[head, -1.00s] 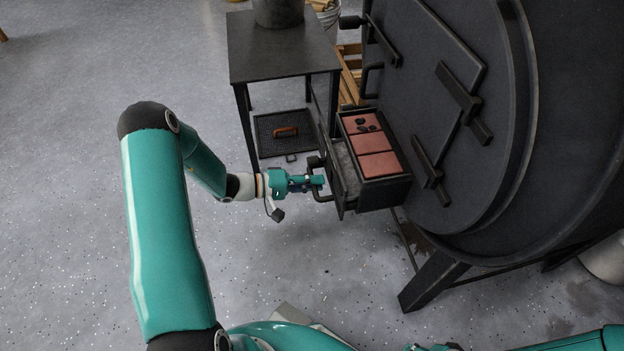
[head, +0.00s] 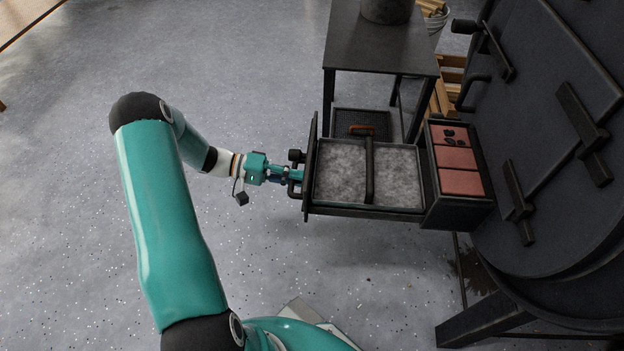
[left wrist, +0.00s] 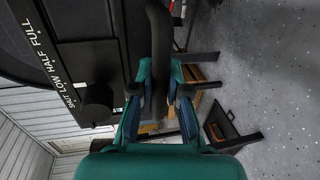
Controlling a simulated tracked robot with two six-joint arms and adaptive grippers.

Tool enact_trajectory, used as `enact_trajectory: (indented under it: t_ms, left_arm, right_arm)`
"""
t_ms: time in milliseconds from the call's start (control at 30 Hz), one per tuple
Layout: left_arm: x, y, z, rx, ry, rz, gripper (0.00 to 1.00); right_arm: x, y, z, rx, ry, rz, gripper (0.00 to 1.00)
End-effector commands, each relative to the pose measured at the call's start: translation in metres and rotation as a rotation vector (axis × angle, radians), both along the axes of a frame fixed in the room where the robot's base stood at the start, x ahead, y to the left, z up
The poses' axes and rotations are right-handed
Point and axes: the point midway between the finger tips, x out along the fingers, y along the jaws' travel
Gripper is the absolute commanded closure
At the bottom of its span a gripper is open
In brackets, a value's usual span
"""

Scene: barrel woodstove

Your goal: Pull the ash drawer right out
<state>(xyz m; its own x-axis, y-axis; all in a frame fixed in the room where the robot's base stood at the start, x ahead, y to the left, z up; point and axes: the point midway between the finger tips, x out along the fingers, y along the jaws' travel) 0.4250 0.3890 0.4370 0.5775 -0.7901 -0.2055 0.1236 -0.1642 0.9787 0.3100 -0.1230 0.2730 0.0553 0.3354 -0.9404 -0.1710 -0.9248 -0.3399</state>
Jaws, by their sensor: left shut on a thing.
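The ash drawer (head: 341,207) is a dark metal tray of grey ash with a bar across its middle. It sticks well out to the left of its housing below the brick-topped ledge (head: 459,170) of the stove. My left gripper (head: 294,176) is shut on the handle at the drawer's front. In the left wrist view the gripper's fingers (left wrist: 160,110) close around the dark handle bar (left wrist: 160,45). The drawer front (left wrist: 85,60) there carries white lettering and a round knob (left wrist: 97,103). The drawer's far end is hidden at the housing. My right gripper is out of view.
The barrel stove (head: 550,110) fills the right side. Open speckled floor lies left of and in front of the drawer.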

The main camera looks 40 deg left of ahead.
Motion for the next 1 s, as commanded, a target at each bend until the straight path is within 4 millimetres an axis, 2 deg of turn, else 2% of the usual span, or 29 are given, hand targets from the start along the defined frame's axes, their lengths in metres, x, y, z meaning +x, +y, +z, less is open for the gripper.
enact_trajectory:
  t_ms: [133, 533, 567, 700, 1000]
  left_arm:
    - [-0.0078, 0.0054, -0.0039, 0.000, 0.008, -0.008, 1.00]
    - [-0.0087, 0.0063, -0.0037, 0.001, 0.007, -0.010, 1.00]
    - [-0.0086, 0.0062, -0.0038, 0.001, 0.007, -0.011, 0.80]
    - [-0.0079, 0.0064, -0.0028, 0.001, 0.005, -0.011, 0.59]
    - [-0.0070, 0.0074, -0.0011, 0.002, 0.002, -0.009, 0.59]
  right_arm:
    - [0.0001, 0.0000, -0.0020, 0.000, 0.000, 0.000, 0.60]
    - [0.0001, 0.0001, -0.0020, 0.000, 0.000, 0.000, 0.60]
    - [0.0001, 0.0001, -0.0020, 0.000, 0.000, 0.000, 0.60]
    - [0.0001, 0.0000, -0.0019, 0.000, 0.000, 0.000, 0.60]
    - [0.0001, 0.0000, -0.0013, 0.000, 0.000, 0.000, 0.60]
